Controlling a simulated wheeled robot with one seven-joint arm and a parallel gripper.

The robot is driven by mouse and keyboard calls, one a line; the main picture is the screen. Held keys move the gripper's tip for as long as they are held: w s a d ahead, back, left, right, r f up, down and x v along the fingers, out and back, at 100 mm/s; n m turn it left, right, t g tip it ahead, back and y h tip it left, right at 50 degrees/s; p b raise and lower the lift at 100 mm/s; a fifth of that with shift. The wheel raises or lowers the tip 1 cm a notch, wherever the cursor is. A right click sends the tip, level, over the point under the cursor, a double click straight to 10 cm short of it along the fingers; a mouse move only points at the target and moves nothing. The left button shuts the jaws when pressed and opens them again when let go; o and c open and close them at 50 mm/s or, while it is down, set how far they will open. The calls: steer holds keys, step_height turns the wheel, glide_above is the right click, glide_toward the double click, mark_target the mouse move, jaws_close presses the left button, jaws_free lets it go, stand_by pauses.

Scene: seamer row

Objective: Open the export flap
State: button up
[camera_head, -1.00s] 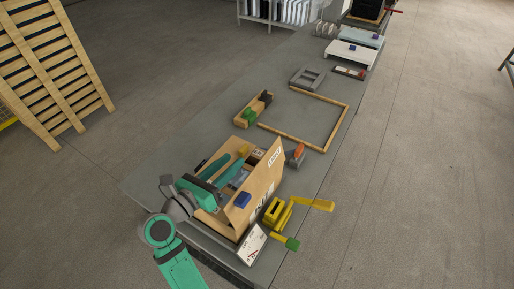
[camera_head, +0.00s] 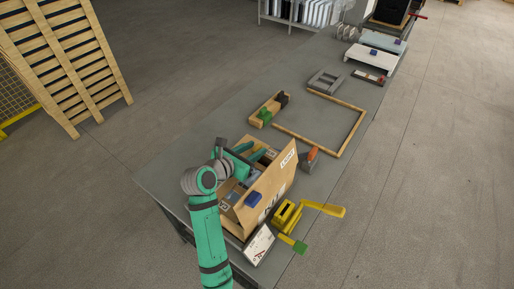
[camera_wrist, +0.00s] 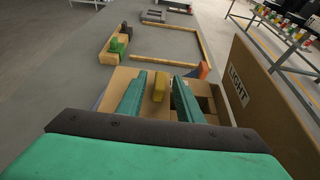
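A cardboard box (camera_head: 262,205) stands on the near part of the grey bench, open at the top. One tall flap with a "LIGHT" label (camera_head: 288,159) stands upright on its right side; it also shows in the wrist view (camera_wrist: 266,95). A blue block (camera_head: 253,198) is on that side of the box. My gripper (camera_wrist: 160,95) has two green fingers spread apart over the box, with a yellow piece (camera_wrist: 159,87) visible between and beyond them. The fingers do not visibly touch the flap. Which flap is the export flap cannot be told.
A yellow tool with a handle (camera_head: 287,216) and a white sign (camera_head: 258,245) are beside the box. An orange-handled tool (camera_head: 311,157) stands behind it. A wooden tray (camera_head: 268,108) and a wooden frame (camera_head: 340,150) lie farther along the bench.

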steer(key=shift+x, duration=1)
jaws_close()
steer(key=shift+a, duration=0.1)
